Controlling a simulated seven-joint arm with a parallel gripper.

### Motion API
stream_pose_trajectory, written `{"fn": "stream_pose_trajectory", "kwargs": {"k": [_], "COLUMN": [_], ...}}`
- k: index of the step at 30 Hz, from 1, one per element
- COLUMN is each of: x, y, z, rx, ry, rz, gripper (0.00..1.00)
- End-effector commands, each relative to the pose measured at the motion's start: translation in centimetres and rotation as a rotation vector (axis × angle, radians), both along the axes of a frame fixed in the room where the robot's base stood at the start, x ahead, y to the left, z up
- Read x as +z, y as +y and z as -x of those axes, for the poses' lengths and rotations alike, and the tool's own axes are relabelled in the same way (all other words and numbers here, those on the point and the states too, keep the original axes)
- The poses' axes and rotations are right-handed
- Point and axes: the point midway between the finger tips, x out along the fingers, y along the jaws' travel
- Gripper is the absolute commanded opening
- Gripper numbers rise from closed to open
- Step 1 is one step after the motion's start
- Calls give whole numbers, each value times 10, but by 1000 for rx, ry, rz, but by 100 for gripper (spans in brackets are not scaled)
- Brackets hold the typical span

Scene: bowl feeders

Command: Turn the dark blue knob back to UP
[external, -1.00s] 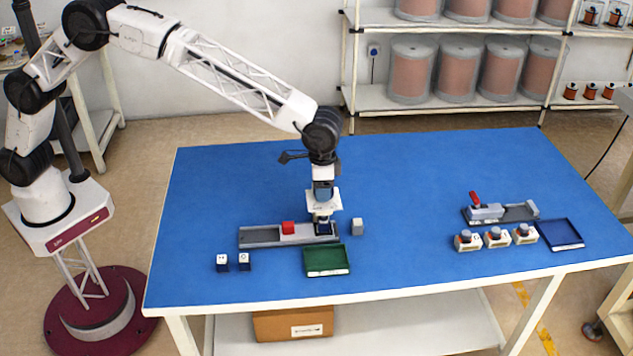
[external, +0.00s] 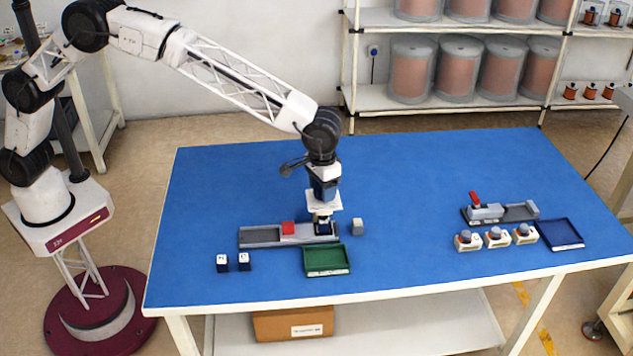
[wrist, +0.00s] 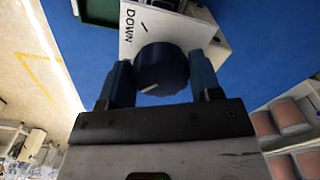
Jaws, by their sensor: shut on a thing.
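The dark blue knob (wrist: 162,70) shows in the wrist view between the two blue fingers of my gripper (wrist: 162,80), which is shut on it. A pale pointer line marks the knob's face near its lower left edge. The white panel (wrist: 131,42) beside it carries the printed word DOWN and a short tick; no UP label shows. In the external view my gripper (external: 322,226) points down at the right end of the grey and white feeder (external: 265,237), and the knob is mostly hidden there.
A grey block (external: 358,226) stands just right of my gripper. A second feeder (external: 500,212) and a blue tray (external: 561,234) are far right.

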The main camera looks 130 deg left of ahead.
Motion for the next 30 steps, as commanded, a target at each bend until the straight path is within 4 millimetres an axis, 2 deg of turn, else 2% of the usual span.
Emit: {"fn": "stream_pose_trajectory", "kwargs": {"k": [6,7,11,23,30], "x": [1,1,1,3,23], "y": [0,0,0,0,0], "z": [0,0,0,0,0], "rx": [0,0,0,-1,-1], "ry": [-1,-1,-1,-1,-2], "rz": [-1,-1,-1,-1,-2], "gripper": [35,63,83,84,84]}}
